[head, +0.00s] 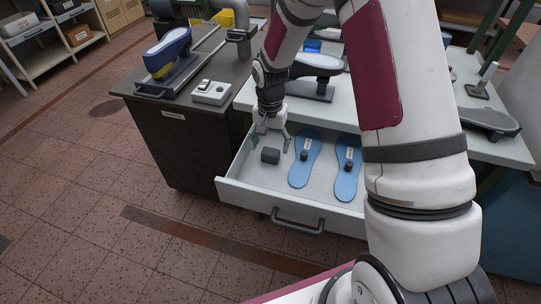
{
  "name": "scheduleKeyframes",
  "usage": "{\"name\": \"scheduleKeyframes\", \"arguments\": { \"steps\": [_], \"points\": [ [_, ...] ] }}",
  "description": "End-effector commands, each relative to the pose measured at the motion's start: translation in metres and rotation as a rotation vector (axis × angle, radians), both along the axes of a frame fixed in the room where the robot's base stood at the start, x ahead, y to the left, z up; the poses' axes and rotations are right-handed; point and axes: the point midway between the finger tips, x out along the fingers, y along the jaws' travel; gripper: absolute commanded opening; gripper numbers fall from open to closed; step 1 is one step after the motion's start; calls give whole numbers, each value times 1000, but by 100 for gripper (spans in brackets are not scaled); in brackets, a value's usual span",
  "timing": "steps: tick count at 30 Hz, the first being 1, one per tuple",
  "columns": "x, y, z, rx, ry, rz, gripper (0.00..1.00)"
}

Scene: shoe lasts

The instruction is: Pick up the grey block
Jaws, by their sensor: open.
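The grey block (270,155) is a small dark grey piece lying on the floor of the open drawer (232,190), left of two blue shoe soles. My gripper (272,138) points down over the drawer, just behind and above the block as seen from the head. Its fingers are apart and hold nothing. I cannot tell the exact height of the fingertips above the block.
Two blue soles (304,158) and (347,170) lie in the drawer, each with a small dark knob. A dark cabinet (187,135) stands to the left, bearing a control box (211,93) and a blue shoe last (168,52). Tiled floor is clear at the left.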

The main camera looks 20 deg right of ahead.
Motion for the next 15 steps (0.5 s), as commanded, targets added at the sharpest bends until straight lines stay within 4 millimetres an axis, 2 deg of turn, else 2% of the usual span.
{"name": "scheduleKeyframes", "arguments": {
  "steps": [3,7,15],
  "points": [
    [0,-1,-20,1,4,0,69],
    [1,-1,-36,0,3,1,69],
    [1,-2,-42,0,0,0,69]
  ]
}}
